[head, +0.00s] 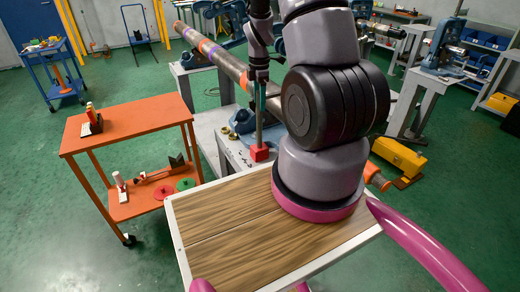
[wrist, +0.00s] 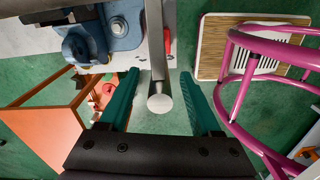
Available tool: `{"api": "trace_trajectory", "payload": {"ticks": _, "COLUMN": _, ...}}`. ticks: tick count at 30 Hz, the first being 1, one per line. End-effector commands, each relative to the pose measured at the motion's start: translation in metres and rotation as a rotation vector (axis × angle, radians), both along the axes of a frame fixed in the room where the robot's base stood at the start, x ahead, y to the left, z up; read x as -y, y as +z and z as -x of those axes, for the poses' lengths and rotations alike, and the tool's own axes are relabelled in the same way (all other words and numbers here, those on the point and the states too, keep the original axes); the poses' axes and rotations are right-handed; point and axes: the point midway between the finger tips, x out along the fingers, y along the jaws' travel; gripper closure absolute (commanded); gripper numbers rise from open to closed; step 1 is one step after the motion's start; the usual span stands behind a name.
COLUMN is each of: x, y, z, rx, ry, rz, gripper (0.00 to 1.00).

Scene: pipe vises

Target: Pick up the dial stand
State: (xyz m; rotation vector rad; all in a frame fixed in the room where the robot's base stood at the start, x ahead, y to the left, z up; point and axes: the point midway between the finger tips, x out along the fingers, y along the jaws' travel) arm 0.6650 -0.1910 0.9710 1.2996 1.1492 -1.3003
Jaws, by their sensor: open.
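The dial stand has a red block base (head: 260,152) and a slim grey upright post. It stands upright on a light grey bench behind the wooden-topped table. In the wrist view its post (wrist: 158,55) points toward the camera, with its round end (wrist: 161,103) nearest, and the red base (wrist: 167,42) partly shows behind it. My gripper (head: 258,95) reaches down over the stand. In the wrist view its two teal fingers (wrist: 158,74) are spread, one on each side of the post, with a visible gap to both. Nothing is held.
A long pipe (head: 232,65) runs on vises behind the stand. Brass rings (head: 230,133) lie left of the base. A blue vise (wrist: 104,30) is near the left finger in the wrist view. An orange cart (head: 130,120) stands left.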

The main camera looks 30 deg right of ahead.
Motion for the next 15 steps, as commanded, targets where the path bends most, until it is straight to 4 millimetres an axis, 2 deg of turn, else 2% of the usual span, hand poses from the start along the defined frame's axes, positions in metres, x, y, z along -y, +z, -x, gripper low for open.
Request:
{"api": "trace_trajectory", "payload": {"ticks": 3, "x": 0.0001, "y": -0.0071, "z": 0.0001, "rx": 0.0, "ry": 0.0, "rz": 0.001, "gripper": 0.35}}
{"api": "trace_trajectory", "payload": {"ticks": 9, "x": 0.0001, "y": -0.0072, "z": -0.0001, "rx": 0.001, "ry": 0.0, "rz": 0.0, "gripper": 0.35}}
{"api": "trace_trajectory", "payload": {"ticks": 14, "x": 0.0, "y": -0.0071, "z": -0.0001, "rx": 0.001, "ry": 0.0, "rz": 0.0, "gripper": 0.96}}
{"api": "trace_trajectory", "payload": {"ticks": 15, "x": 0.0, "y": -0.0071, "z": -0.0001, "rx": 0.001, "ry": 0.0, "rz": 0.0, "gripper": 1.0}}
